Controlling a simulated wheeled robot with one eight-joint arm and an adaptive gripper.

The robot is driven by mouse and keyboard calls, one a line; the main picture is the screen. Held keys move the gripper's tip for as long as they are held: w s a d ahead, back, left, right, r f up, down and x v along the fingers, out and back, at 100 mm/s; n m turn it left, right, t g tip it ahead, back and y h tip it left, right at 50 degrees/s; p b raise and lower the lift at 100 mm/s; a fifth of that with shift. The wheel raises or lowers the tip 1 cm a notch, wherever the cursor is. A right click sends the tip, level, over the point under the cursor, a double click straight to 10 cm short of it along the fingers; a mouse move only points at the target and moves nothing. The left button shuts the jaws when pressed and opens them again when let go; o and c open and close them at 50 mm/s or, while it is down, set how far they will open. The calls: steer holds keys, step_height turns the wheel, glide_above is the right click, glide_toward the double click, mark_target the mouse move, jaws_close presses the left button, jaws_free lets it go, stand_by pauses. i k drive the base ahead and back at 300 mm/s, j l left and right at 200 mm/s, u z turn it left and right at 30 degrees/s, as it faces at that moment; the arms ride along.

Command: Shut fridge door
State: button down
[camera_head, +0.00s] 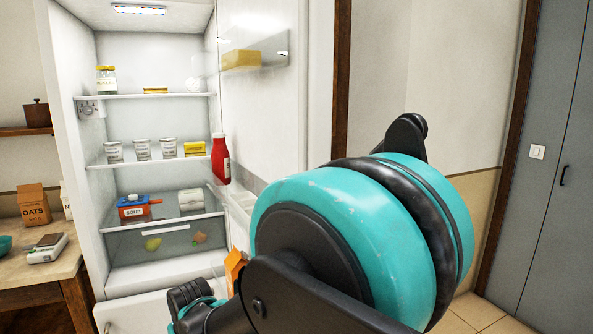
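The white fridge (65,130) stands open at the left, its lit inside facing me. The fridge door (305,110) is swung wide open to the right of the cabinet. Its shelves hold a yellow block (241,60), a red bottle (220,160) and an orange carton (235,268). My teal and black arm fills the lower right and hides the lower part of the door. A dark end part of my arm shows at the bottom, left of the large joint. I cannot make out gripper fingers there.
Inside the fridge are jars, several tubs, a soup container (138,207) and vegetables in a drawer. A counter (40,270) with an oats box (33,204) stands left. Grey cupboard doors (545,200) stand right, with bare tiled floor (480,312) before them.

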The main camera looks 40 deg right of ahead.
mark_target(276, 117)
steer(key=k+l+z, duration=0.2)
steer(key=k+l, duration=0.3)
steer(key=k, duration=0.2)
steer(key=l+z, duration=0.2)
steer(key=z, duration=0.2)
steer(key=l+z, duration=0.25)
steer(key=z, duration=0.15)
steer(key=i+l, duration=0.3)
steer(key=i+l+u, duration=0.2)
steer(key=u, duration=0.2)
steer(key=i+l+u, duration=0.15)
steer(key=l+u, duration=0.25)
steer(key=i+l+u, duration=0.15)
steer(key=u, duration=0.3)
steer(key=k+l, duration=0.2)
steer(key=l, duration=0.15)
steer(key=k+z, duration=0.1)
steer(key=k, duration=0.3)
steer(key=k+l+z, duration=0.1)
steer(key=k, duration=0.25)
